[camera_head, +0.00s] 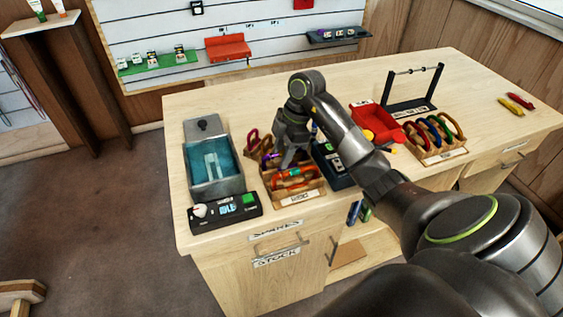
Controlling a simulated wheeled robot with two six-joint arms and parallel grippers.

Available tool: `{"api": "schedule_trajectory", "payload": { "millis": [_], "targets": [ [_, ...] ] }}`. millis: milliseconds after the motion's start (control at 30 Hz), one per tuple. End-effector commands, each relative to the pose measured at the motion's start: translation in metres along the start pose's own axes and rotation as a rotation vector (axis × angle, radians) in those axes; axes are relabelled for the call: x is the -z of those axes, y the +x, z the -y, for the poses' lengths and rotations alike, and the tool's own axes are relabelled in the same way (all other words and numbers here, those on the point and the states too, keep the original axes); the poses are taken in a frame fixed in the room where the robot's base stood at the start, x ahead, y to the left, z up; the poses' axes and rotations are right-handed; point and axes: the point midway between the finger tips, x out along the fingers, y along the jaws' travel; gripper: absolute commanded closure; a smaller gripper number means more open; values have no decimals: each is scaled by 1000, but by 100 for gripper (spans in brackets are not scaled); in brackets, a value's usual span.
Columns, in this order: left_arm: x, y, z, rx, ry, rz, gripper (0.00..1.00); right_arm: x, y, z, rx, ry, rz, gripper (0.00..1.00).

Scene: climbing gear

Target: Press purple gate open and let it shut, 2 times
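A wooden tray (312,191) near the bench's front edge holds several carabiners. An orange-red one (296,174) lies toward its front. A small purple piece (269,158), which looks like part of the purple carabiner, shows at the tray's back left; its gate cannot be made out. My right gripper (285,161) points down over the back of this tray, just right of the purple piece. Its fingertips are small and partly lost among the gear, so I cannot tell whether they are open, shut or touching anything. My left gripper is out of view.
A grey tank with a blue inside (207,188) and a black control box (225,212) stand left. My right forearm partly hides a dark tray (333,172). A red bin (375,122), a rack of coloured carabiners (437,150) and a black stand (410,107) stand right.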

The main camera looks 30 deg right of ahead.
Motion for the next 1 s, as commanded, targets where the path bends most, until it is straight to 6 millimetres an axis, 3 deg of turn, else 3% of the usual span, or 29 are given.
{"api": "schedule_trajectory", "payload": {
  "millis": [1000],
  "targets": [
    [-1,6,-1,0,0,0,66,0,-1,-18,0,0,0,60]
  ]
}}
